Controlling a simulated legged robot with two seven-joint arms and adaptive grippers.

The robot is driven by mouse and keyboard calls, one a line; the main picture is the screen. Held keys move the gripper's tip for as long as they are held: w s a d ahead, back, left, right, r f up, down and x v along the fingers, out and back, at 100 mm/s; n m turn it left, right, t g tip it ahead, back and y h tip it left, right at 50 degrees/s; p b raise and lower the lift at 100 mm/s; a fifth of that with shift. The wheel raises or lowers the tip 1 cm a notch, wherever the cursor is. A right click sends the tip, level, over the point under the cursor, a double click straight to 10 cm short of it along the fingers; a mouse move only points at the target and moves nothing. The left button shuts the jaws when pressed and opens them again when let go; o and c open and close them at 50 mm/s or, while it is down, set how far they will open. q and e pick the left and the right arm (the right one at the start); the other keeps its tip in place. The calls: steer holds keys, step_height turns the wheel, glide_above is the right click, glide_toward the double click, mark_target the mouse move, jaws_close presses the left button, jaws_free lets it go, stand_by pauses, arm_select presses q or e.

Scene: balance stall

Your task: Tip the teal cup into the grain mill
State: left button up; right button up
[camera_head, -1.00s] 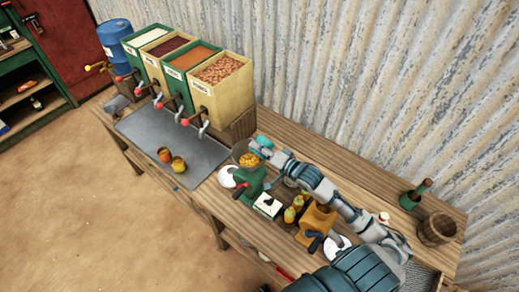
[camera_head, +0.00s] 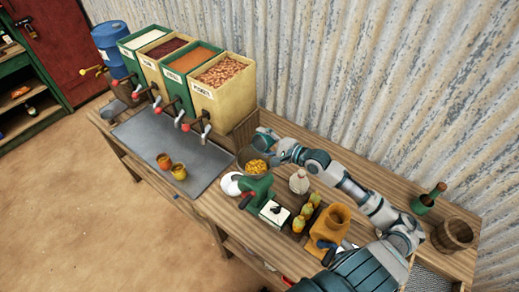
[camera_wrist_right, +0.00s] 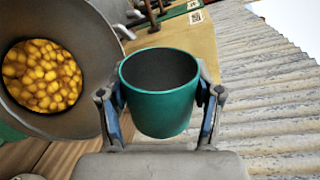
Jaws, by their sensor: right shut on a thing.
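The teal cup (camera_head: 263,139) is held by my right gripper (camera_head: 279,150) above the back of the bench. In the right wrist view the cup (camera_wrist_right: 160,90) sits between the two fingers of my right gripper (camera_wrist_right: 160,108), which touch its sides. Its inside looks dark and empty. The grain mill (camera_head: 258,188) is green, with a grey hopper full of yellow kernels. In the right wrist view the hopper (camera_wrist_right: 88,40) is left of the cup, apart from it. My left gripper is not in view.
Several grain bins with taps (camera_head: 222,84) stand at the back left. Two small cups (camera_head: 179,172) are on the grey mat (camera_head: 160,135).

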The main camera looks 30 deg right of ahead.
steer(key=m+p, duration=0.1)
steer(key=m, duration=0.1)
steer(key=r+m+p, duration=0.1)
steer(key=m+p, duration=0.1)
steer(key=r+m+y+p, duration=0.1)
steer(key=p, duration=0.1)
steer(key=shift+w+d+m, duration=0.1)
steer(key=shift+d+m, duration=0.15)
steer(key=shift+m, duration=0.15)
steer(key=shift+a+f+m+y, duration=0.15)
steer(key=shift+m+y, duration=0.15)
steer(key=shift+m, duration=1.9)
steer(key=m, duration=0.1)
steer(key=r+m, duration=0.1)
steer(key=shift+w+d+m+y, duration=0.15)
steer(key=shift+d+m+y, duration=0.1)
steer(key=shift+m+y, duration=0.05)
steer(key=shift+d+t, duration=0.15)
steer(key=shift+t, duration=0.15)
steer(key=shift+d, duration=0.1)
steer(key=shift+f, duration=0.1)
